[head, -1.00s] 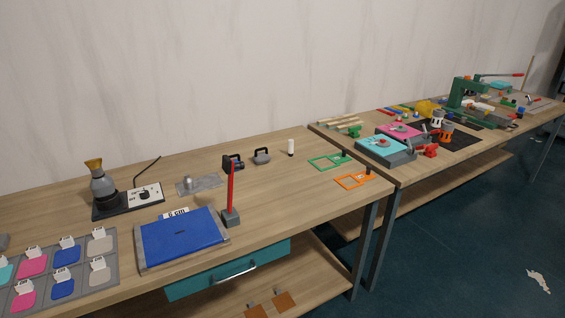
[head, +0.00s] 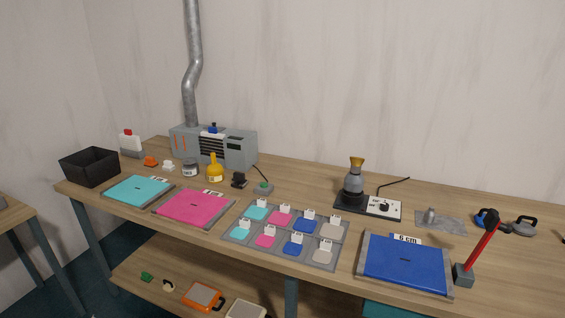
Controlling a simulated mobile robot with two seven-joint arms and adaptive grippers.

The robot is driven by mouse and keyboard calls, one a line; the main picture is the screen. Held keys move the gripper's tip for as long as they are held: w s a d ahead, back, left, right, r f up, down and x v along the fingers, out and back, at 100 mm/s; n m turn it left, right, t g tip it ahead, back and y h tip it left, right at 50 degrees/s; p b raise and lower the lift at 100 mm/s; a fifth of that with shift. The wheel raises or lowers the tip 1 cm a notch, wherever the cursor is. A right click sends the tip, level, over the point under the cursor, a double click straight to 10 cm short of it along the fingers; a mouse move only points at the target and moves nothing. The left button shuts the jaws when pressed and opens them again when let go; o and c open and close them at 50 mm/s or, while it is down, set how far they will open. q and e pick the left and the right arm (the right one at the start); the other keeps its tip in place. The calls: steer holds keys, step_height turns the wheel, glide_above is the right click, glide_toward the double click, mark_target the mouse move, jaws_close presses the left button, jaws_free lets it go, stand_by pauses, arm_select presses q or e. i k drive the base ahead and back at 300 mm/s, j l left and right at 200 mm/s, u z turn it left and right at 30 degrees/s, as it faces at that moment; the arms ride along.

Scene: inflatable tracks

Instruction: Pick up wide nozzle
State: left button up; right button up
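I cannot tell for certain which thing is the wide nozzle. A grey, rounded device with a flared brass-coloured top (head: 356,163) stands upright on a black base with a white control panel (head: 384,206), at the back right of the bench. A small orange piece (head: 151,161) and a small white piece (head: 168,166) sit at the back left, too small to make out. Neither of my grippers is in view.
The wooden bench (head: 205,237) carries a black bin (head: 90,166), a grey machine with a duct (head: 236,149), a yellow bottle (head: 215,168), cyan (head: 138,189), pink (head: 195,207) and blue (head: 405,264) pads, and a tray of coloured swatches (head: 286,235).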

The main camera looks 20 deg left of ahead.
mark_target(357, 162)
steer(key=u, duration=0.25)
steer(key=i, duration=0.15)
steer(key=i+j+z, duration=0.25)
steer(key=i, duration=0.2)
steer(key=i+j+z, duration=0.1)
steer(key=i+z, duration=0.2)
steer(key=i, duration=0.2)
